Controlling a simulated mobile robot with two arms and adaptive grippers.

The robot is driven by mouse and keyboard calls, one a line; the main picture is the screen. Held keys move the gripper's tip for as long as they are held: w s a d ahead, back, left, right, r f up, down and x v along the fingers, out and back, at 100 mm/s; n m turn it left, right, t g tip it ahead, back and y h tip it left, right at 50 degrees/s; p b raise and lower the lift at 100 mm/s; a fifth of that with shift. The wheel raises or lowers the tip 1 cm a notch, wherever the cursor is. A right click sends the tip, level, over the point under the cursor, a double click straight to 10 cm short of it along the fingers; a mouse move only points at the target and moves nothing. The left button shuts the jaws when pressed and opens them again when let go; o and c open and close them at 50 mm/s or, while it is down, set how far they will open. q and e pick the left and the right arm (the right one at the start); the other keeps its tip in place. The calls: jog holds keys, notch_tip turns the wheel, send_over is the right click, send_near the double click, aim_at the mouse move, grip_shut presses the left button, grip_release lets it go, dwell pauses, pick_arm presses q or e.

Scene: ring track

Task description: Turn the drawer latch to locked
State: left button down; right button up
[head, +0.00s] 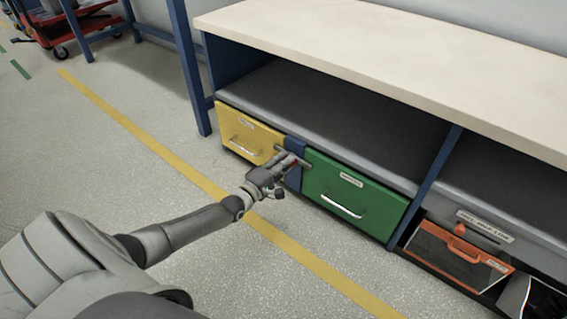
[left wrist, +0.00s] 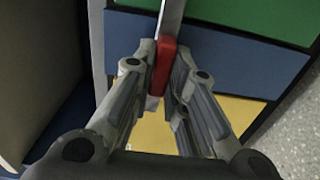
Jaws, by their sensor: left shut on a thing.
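The drawer latch has a red grip (left wrist: 164,62) and a grey metal bar (left wrist: 172,14) that runs on from it towards the green drawer. It sits in front of the blue panel (head: 294,178) between the yellow drawer (head: 240,139) and the green drawer (head: 330,181). My left gripper (head: 290,163) reaches the latch from the front; in the left wrist view its two fingers are shut on the red grip from both sides. The fingers partly hide the grip, and the latch's pivot is hard to make out. Both drawers look closed. My right gripper is not in view.
The bench top (head: 400,70) overhangs an empty grey shelf (head: 330,110) above the drawers. An orange-fronted bin (head: 455,257) stands at the lower right. A yellow floor line (head: 300,255) runs along the open floor. A red cart (head: 60,25) stands far left.

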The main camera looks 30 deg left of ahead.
pick_arm(q)
jog(key=shift+n, duration=0.3)
jog(key=c, duration=1.4)
grip_release()
jog(key=shift+c, duration=0.2)
jog(key=shift+s, duration=0.15)
jog(key=s, duration=1.1)
jog(key=shift+s+a, duration=0.35)
jog(key=shift+a, duration=0.1)
